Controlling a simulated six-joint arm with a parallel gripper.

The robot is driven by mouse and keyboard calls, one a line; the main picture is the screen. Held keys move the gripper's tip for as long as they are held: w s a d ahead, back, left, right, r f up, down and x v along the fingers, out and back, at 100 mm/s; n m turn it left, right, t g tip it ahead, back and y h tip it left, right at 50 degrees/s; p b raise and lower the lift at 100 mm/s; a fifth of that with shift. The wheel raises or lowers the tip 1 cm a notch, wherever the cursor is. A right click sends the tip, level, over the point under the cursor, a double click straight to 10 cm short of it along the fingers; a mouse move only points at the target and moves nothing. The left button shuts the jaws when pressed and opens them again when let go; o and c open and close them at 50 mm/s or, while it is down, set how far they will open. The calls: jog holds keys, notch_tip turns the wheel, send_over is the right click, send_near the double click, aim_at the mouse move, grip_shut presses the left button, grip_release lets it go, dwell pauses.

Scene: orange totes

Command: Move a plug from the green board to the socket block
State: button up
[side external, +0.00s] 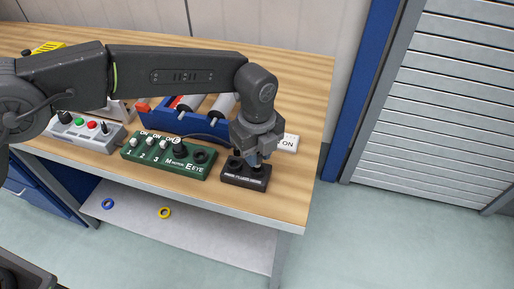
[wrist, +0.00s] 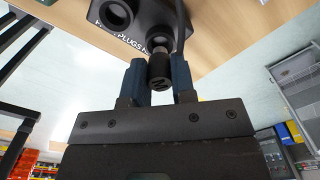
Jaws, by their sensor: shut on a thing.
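My gripper (side external: 254,161) is over the right part of the black socket block (side external: 245,181) near the table's front edge. In the wrist view my gripper (wrist: 158,82) is shut on a black plug (wrist: 159,72), with one blue finger on each side. The plug's metal tip points to the block (wrist: 149,14), near its lettered edge. I cannot tell whether the tip is in a socket. An open round socket shows left of the plug. The green board (side external: 168,165) lies left of the block. It has white knobs, a dark upright piece and a dark round socket.
A grey control box (side external: 95,139) with coloured buttons stands left of the green board. A white ON sign (side external: 288,143) is right of my gripper. The table's front edge is close to the block.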

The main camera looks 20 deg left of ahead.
jog(key=shift+f, duration=0.2)
jog(key=shift+f, duration=0.35)
jog(key=shift+f, duration=0.6)
dwell(0.6)
jog(key=o, duration=1)
notch_tip(320, 180, up, 14)
jog(key=shift+f, duration=0.1)
dwell(0.4)
